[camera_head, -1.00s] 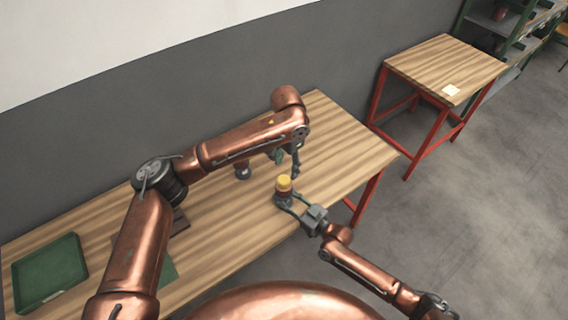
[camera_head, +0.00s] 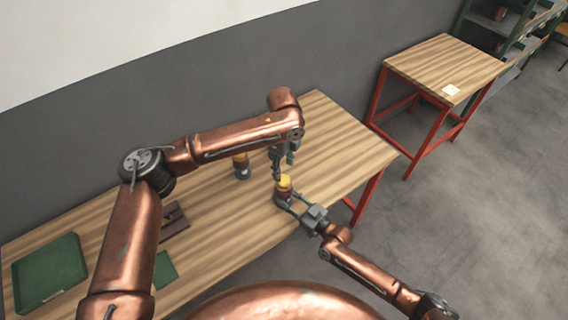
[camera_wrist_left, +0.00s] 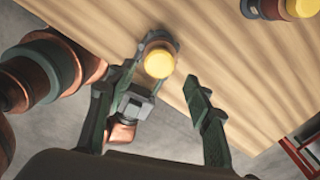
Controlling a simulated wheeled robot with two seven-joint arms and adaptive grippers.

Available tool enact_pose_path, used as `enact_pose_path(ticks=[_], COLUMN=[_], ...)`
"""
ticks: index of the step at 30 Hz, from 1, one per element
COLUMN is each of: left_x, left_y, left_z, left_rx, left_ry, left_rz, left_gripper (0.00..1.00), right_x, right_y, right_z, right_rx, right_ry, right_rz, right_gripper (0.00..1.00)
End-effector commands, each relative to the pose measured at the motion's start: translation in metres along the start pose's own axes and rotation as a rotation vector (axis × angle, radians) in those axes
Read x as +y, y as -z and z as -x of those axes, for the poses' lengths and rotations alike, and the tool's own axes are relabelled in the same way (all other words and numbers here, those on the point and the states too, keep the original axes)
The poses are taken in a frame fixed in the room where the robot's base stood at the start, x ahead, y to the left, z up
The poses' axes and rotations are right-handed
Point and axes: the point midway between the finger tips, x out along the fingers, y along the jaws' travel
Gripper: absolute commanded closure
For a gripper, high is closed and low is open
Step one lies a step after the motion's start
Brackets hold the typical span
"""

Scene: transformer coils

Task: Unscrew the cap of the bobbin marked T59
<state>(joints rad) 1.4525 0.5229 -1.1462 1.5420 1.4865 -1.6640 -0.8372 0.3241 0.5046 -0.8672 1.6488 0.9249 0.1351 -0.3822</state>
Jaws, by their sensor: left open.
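A bobbin with a yellow cap (camera_head: 285,182) stands near the front edge of the wooden table. It also shows in the left wrist view (camera_wrist_left: 159,63), cap toward the camera. The marking T59 is not legible on it. My right gripper (camera_head: 288,198) is closed around its dark lower body; the contact is partly hidden. My left gripper (camera_head: 284,167) is open and empty just above and behind the cap. In the left wrist view its two fingers (camera_wrist_left: 166,80) are spread, with the cap beyond and between their tips.
A second yellow-capped bobbin (camera_head: 241,168) stands farther back on the table (camera_head: 335,140). A green tray (camera_head: 48,272), a dark brown block (camera_head: 174,222) and a green patch (camera_head: 165,270) lie to the left. A red-legged side table (camera_head: 440,62) stands apart at the right.

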Motion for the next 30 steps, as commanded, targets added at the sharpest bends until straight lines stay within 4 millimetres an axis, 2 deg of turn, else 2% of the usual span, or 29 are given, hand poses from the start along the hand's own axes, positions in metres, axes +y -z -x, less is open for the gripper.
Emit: enact_pose_path(ticks=[6,12,24,30], left_x=[0.001,0.001,0.0,0.0], left_y=[0.0,0.0,0.0,0.0], left_z=[-0.035,-0.057,-0.063,-0.063], left_rx=[0.001,0.001,0.001,0.001], left_ry=[-0.002,-0.001,0.0,0.0], left_rz=[0.002,0.003,0.003,0.003], left_gripper=[0.53,0.53,0.53,0.67], right_x=[0.0,0.0,0.0,0.0], right_y=[0.0,0.0,0.0,0.0], right_z=[0.0,0.0,0.0,0.0], right_rx=[0.001,0.001,0.0,0.001], right_ry=[0.0,0.0,0.0,0.0], right_rz=[0.0,0.0,0.0,0.0], right_gripper=[1.0,1.0,1.0,1.0])
